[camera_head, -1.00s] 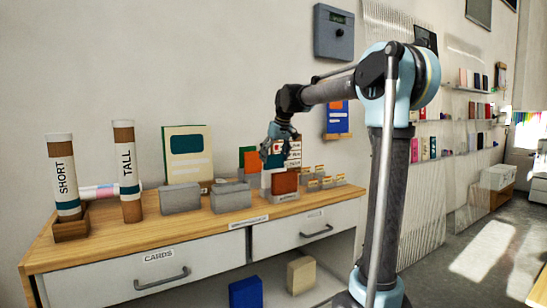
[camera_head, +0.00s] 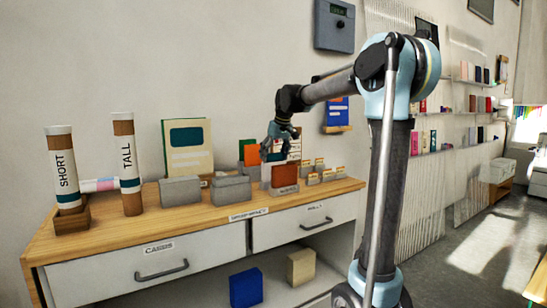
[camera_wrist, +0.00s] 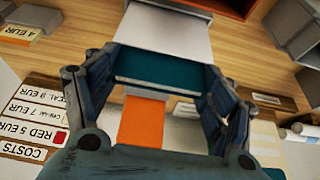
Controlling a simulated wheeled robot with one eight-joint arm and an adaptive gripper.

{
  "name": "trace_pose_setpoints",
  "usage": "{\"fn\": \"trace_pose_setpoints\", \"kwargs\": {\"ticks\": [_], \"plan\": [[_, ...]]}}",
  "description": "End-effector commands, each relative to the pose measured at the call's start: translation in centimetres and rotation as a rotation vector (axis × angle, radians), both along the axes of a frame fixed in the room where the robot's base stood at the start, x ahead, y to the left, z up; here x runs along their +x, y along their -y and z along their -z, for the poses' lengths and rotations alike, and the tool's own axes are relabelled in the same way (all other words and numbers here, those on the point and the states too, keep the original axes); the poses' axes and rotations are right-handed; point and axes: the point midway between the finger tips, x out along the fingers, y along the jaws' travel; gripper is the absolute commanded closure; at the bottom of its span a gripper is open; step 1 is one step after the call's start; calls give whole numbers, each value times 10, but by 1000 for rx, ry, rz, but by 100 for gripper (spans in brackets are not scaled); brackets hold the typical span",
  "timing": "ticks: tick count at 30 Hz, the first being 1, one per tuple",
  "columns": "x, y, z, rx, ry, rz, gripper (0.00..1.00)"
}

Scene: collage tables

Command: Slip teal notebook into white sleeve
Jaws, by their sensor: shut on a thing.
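In the wrist view, a teal notebook (camera_wrist: 158,72) lies crosswise between the fingers of my gripper (camera_wrist: 162,84), which is shut on it. A plain white flat piece, likely the white sleeve (camera_wrist: 165,33), extends beyond the notebook's far edge. I cannot tell whether the notebook is inside it or only overlaps it. In the head view, my gripper (camera_head: 272,152) is above the back of the wooden tabletop, near the brown wallet in its grey stand (camera_head: 285,177). The held notebook is barely discernible there.
An orange card (camera_wrist: 143,121) shows below the notebook in the wrist view, beside a costs board (camera_wrist: 27,122). Grey holders (camera_head: 180,191), a cream-and-teal book (camera_head: 187,147) and two labelled tubes (camera_head: 127,163) stand to the left. Small price cards (camera_head: 327,172) stand right. The front tabletop is clear.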

Motion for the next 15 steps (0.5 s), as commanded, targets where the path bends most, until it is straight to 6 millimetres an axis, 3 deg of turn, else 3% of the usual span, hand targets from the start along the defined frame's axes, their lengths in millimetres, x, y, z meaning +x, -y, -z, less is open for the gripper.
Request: {"fn": "trace_pose_setpoints", "kwargs": {"ticks": [6, 7, 9, 10, 15], "plan": [[0, 0, 0, 0, 0, 0, 63], [0, 0, 0, 0, 0, 0, 22], [0, 0, 0, 0, 0, 0, 6], [0, 0, 0, 0, 0, 0, 1], [0, 0, 0, 0, 0, 0, 1]]}}
